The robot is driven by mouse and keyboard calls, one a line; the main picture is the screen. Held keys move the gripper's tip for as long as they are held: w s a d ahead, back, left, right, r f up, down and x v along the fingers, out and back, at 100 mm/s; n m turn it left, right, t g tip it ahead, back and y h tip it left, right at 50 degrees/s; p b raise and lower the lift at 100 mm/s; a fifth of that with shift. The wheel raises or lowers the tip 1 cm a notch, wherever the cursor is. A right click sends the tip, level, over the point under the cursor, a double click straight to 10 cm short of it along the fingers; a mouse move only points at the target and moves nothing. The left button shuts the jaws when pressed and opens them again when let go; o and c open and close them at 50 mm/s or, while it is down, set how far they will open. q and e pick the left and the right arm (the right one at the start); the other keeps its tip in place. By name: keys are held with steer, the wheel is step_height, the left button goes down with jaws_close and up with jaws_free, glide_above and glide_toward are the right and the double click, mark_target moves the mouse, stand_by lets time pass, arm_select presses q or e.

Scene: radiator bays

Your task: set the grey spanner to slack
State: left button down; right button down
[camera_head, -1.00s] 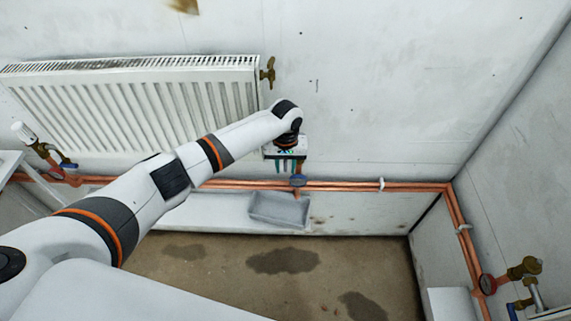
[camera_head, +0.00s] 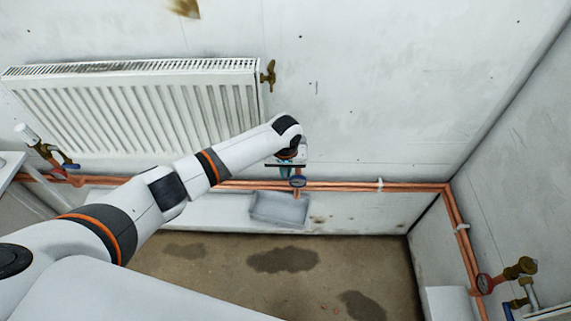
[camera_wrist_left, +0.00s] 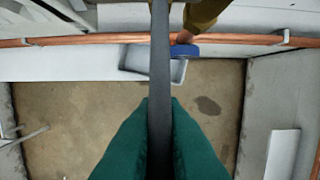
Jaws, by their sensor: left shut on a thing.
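The grey spanner (camera_wrist_left: 160,60) shows in the left wrist view as a long dark bar running down the middle. My left gripper (camera_wrist_left: 160,103) is shut on it, with a green finger on each side. In the head view my left gripper (camera_head: 285,170) is low on the back wall, just above the copper pipe and beside a blue round part. The spanner cannot be made out there, as the hand covers it. How the spanner's far end sits on the brass fitting (camera_wrist_left: 205,12) cannot be told. My right gripper is not in view.
A blue part (camera_wrist_left: 212,51) sits by the copper pipe (camera_head: 400,187). A grey tray (camera_head: 280,210) lies below the pipe. A white radiator (camera_head: 130,105) with a brass valve (camera_head: 268,76) hangs left. Brass valves (camera_head: 520,268) stand at right. The floor is stained but clear.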

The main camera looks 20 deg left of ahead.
arm_select(q)
steer(key=shift+s+d+f+t+p, duration=0.1)
steer(key=shift+s+f+t+p, duration=0.15)
steer(key=shift+f+t+p, duration=0.35)
step_height(320, 180, down, 6)
steer(key=w+t+y+b, duration=0.1)
steer(key=t+y+b, duration=0.1)
steer(key=t+b, duration=0.5)
steer(key=shift+a+f+b, duration=0.15)
steer(key=shift+a+b, duration=0.05)
steer(key=shift+b, duration=0.2)
steer(key=shift+w, duration=0.1)
steer(key=c, duration=1.5)
jaws_free()
